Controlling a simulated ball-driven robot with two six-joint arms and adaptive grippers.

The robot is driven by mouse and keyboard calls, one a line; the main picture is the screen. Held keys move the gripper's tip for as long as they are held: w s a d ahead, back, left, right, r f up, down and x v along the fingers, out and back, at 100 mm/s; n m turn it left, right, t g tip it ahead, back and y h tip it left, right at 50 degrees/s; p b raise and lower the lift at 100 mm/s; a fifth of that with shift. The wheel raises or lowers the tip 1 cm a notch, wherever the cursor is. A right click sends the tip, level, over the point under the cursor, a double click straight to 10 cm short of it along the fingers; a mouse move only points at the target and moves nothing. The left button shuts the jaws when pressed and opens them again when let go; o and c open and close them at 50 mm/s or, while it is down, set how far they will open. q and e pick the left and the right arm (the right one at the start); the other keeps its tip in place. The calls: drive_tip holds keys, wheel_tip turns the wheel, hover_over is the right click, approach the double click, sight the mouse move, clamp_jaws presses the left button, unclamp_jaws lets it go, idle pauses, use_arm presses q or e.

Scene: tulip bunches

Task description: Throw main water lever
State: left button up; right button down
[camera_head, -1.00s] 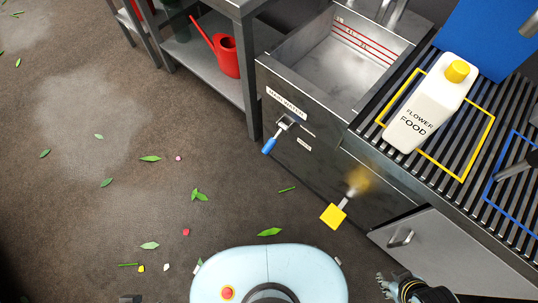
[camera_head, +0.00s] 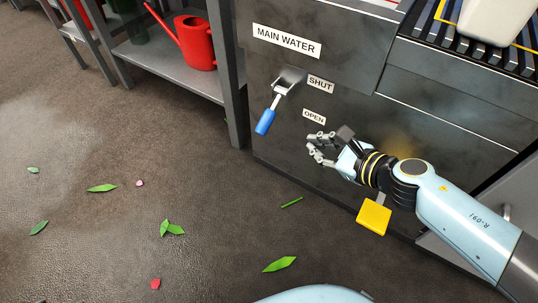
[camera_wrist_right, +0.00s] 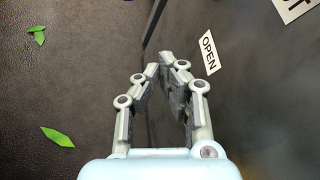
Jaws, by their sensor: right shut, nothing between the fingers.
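The main water lever has a metal arm and a blue grip (camera_head: 265,121). It is mounted on the dark front of the sink cabinet, below the "MAIN WATER" label (camera_head: 286,41). Its grip hangs down and slightly left. The "SHUT" label (camera_head: 321,84) is right of its mount, and the "OPEN" label (camera_head: 314,117) is lower. My right gripper (camera_head: 313,148) is shut and empty, just below the OPEN label, right of and below the blue grip, apart from it. In the right wrist view its fingers (camera_wrist_right: 154,68) converge beside the OPEN label (camera_wrist_right: 209,52); the lever's grip is not clearly visible there. My left gripper is out of view.
A yellow square paddle (camera_head: 374,216) sticks out below my right forearm. A grey shelf (camera_head: 168,62) with a red watering can (camera_head: 190,42) stands left of the cabinet, its leg near the lever. Leaves and petals lie on the open floor.

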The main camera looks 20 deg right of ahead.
sight(270, 113)
drive_tip(key=w+a+f+n+b, duration=0.2)
drive_tip(key=w+a+f+b, duration=0.3)
drive_tip(key=w, duration=0.4)
use_arm(q)
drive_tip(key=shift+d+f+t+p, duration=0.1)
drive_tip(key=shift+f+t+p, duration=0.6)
drive_tip(key=shift+p, duration=0.85)
use_arm(e)
drive_tip(key=shift+s+a+r, duration=0.25)
drive_tip(key=shift+a+r, duration=0.05)
drive_tip(key=shift+r, duration=0.35)
drive_tip(key=shift+s+a+r, duration=0.2)
drive_tip(key=shift+a+r, duration=0.05)
drive_tip(key=shift+r, duration=0.4)
